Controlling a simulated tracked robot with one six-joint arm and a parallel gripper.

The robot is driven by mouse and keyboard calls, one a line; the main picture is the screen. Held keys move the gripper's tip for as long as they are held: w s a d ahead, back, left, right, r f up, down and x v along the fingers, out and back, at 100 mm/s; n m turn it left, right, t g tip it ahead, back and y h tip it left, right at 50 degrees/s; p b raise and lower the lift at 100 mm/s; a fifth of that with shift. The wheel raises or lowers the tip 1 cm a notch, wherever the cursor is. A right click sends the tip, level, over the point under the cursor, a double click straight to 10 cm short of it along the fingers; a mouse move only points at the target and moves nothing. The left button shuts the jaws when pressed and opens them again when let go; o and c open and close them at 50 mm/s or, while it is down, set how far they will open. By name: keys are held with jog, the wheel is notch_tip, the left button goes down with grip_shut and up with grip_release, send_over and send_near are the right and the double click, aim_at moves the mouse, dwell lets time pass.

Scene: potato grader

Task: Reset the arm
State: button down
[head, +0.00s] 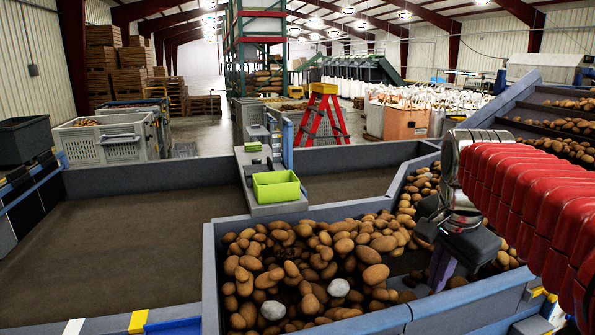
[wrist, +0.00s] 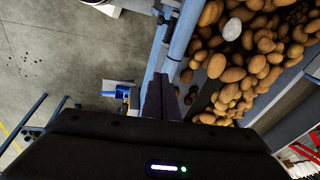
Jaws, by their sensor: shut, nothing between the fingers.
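My arm, in a ribbed red sleeve, comes in from the right of the head view. My gripper (head: 437,284) hangs from it, pointing down, over the right part of the potato bin. Its purple fingers are shut with nothing between them. In the wrist view the shut fingers (wrist: 161,98) stand beyond the dark gripper body, near the bin's edge. A heap of brown potatoes (head: 320,250) lies left of the gripper in the head view and fills the upper right of the wrist view (wrist: 250,70). The fingertips' exact height above the bin floor is hard to tell.
Two pale lumps (head: 338,287) (head: 272,310) lie among the potatoes. The grey bin wall (head: 470,300) runs close below the gripper. A green tray (head: 277,186) sits on the divider. The dark belt (head: 120,240) at left is empty. Potato-covered shelves (head: 560,122) rise at right.

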jog(key=s+a+f+n+t, duration=0.1)
jog(key=s+a+f+n, duration=0.3)
jog(key=s+f+n, duration=0.1)
jog(key=s+a+f+n+t+y, duration=0.1)
jog(key=s+a+f+n+t, duration=0.1)
jog(key=s+a+f+n, duration=0.3)
jog(key=shift+s+a+f+n, duration=0.3)
jog(key=shift+s+n, duration=1.4)
jog(key=shift+s, duration=0.35)
